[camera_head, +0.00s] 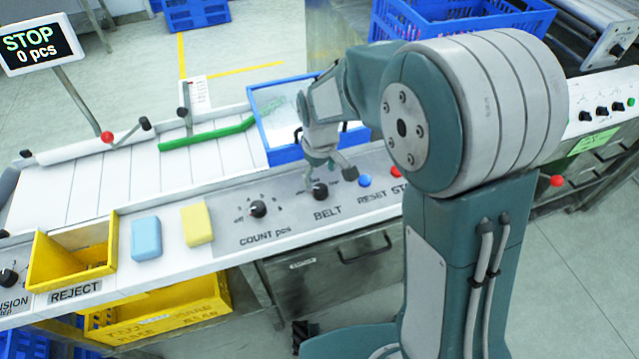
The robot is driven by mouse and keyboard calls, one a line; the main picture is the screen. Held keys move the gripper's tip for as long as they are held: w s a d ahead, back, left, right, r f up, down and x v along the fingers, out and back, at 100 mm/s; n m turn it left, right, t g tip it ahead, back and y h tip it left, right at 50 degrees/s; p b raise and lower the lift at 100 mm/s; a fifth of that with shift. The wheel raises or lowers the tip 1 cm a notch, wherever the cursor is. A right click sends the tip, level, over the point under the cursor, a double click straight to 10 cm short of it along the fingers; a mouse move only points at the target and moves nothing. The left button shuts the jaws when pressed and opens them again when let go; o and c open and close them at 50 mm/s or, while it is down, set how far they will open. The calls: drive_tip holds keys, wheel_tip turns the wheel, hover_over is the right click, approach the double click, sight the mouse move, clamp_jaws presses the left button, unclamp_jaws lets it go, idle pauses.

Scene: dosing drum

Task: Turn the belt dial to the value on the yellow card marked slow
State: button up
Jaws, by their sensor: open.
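The belt dial (319,190) is a black knob on the grey control panel, above the printed word BELT. My gripper (327,178) is open just above and behind it, with its fingers pointing down. I cannot tell whether a finger touches the knob. The gripper hides part of the dial's scale, and the set value is too small to read. I see no yellow card with a readable "slow" mark.
The count dial (258,209) is left of the belt dial. The blue reset button (365,181) and red stop button (396,172) are close on the right. A blue block (146,239) and yellow block (197,224) lie left. The display (38,45) reads STOP, 0 pcs.

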sight(320, 188)
wheel_tip(320, 188, up, 7)
drive_tip(key=shift+f, duration=0.1)
idle(0.5)
drive_tip(key=s+d+r+m+t, duration=0.2)
drive_tip(key=s+d+r+m, duration=0.2)
drive_tip(key=s, duration=0.5)
drive_tip(key=s+d+r+m+t, duration=0.3)
drive_tip(key=s+d+r, duration=0.4)
drive_tip(key=s, duration=0.3)
drive_tip(key=shift+s+d+m+t, duration=0.2)
drive_tip(key=shift+d+m+t, duration=0.15)
drive_tip(key=shift+d, duration=0.55)
